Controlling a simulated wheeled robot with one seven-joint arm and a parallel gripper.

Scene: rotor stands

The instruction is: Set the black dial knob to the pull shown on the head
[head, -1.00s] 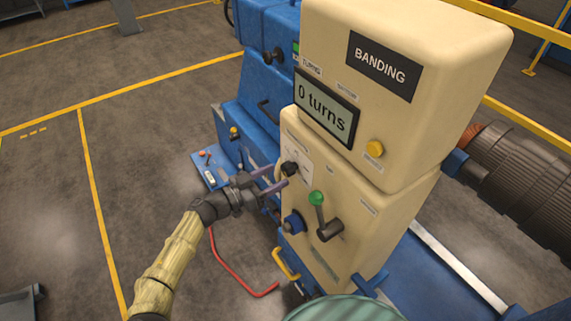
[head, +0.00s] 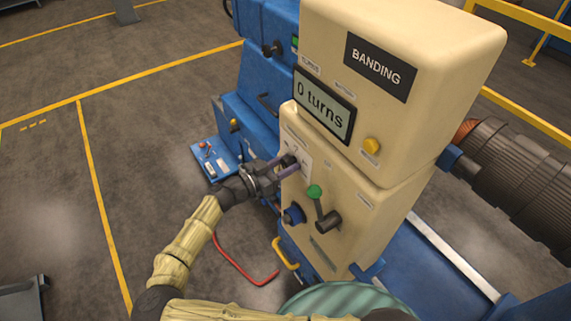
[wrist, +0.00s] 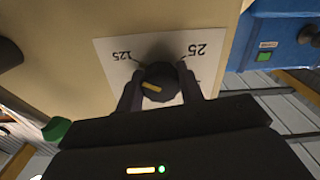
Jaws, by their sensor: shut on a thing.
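The black dial knob (wrist: 158,82) sits on a white scale plate (wrist: 108,52) on the cream cabinet front. In the wrist view its yellow pointer mark lies nearly level, and the numbers 125 and 25 show on the plate. My gripper (wrist: 160,90) has one finger on each side of the knob and is shut on it. In the head view my gripper (head: 285,166) reaches the cabinet from the left and mostly hides the knob. The cream head (head: 395,60) carries a "BANDING" sign and a display (head: 323,106) reading "0 turns".
A yellow button (head: 371,146) is on the upper box. A yellow handle (head: 285,254) and red bar (head: 245,268) are low down. Open floor lies left.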

